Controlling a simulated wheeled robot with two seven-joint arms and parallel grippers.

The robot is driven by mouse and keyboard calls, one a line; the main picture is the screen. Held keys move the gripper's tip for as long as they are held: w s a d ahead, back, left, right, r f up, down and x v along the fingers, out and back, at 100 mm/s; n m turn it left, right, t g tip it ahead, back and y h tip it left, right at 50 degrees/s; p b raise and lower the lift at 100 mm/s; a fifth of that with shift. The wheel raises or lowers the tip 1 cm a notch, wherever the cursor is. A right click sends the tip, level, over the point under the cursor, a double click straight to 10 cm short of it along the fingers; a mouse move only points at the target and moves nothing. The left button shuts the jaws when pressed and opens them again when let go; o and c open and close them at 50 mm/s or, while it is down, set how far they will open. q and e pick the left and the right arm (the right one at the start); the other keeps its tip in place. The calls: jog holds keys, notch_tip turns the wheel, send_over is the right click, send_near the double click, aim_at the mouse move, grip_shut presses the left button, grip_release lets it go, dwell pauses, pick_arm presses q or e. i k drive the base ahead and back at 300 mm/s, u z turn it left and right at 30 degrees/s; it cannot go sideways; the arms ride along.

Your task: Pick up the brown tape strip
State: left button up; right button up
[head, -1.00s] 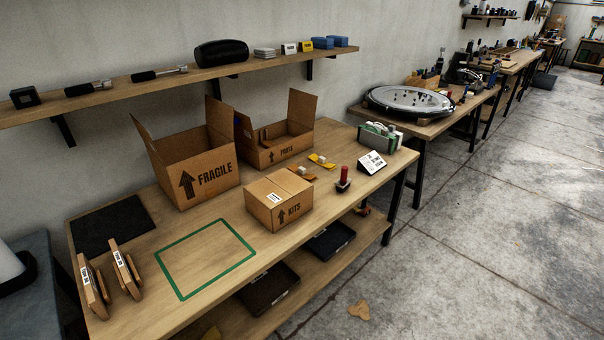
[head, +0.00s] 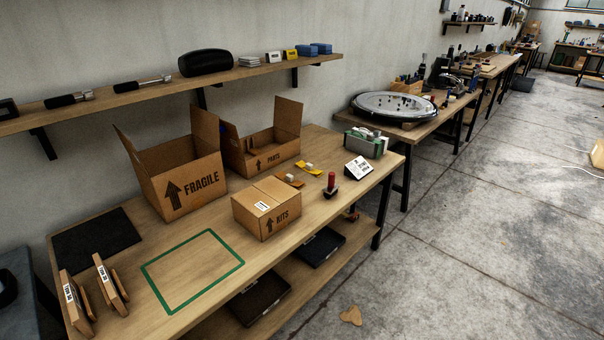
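A brown strip (head: 291,181) lies on the workbench behind the KITS box, partly hidden by the box; it looks like the brown tape strip. A yellow strip (head: 314,171) with a small white block on it lies just to its right. A flat brown piece (head: 351,315) lies on the floor in front of the bench; I cannot tell what it is. Neither of my grippers is in view.
On the workbench (head: 150,243) stand the closed KITS box (head: 266,208), open FRAGILE (head: 190,180) and PARTS (head: 262,150) boxes, a red-handled stamp (head: 331,186) and a white sign (head: 359,168). The green-outlined area is empty. Open floor (head: 450,260) lies to the right.

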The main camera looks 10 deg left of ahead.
aim_at(289, 179)
jog(key=z, duration=0.85)
jog(key=k, duration=1.15)
jog(key=z, duration=0.85)
jog(key=i, duration=2.15)
jog(key=u, duration=0.5)
jog(key=i, duration=2.35)
jog(key=u, duration=0.85)
jog(key=i, duration=1.4)
jog(key=u, duration=2)
jog(key=i, duration=1.15)
jog(key=u, duration=1)
